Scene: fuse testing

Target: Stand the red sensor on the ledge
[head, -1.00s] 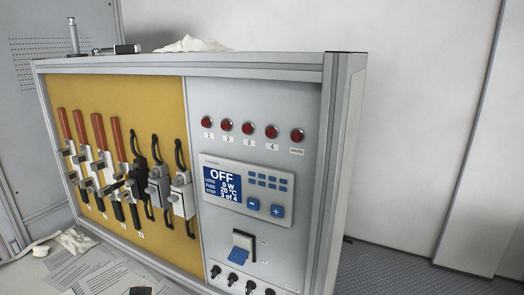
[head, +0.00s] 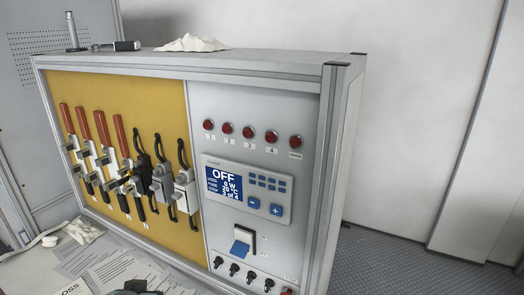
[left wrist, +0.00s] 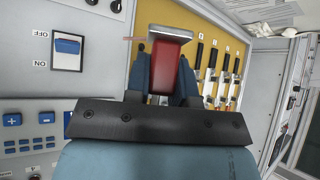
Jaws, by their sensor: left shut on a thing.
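The red sensor (left wrist: 165,74), a red block with a pale grey cap, sits between the fingers of my left gripper (left wrist: 163,62) in the left wrist view. The gripper is shut on it. No ledge is clearly identifiable; the cabinet's flat top (head: 260,63) is in view. My right gripper is in neither view.
The yellow board (head: 100,190) carries several fuse holders with red or black handles. The grey panel has red lamps, a display reading OFF (head: 223,180) and a blue switch (head: 240,248). A crumpled white cloth (head: 192,43) lies on the cabinet top. Papers (head: 105,265) lie below.

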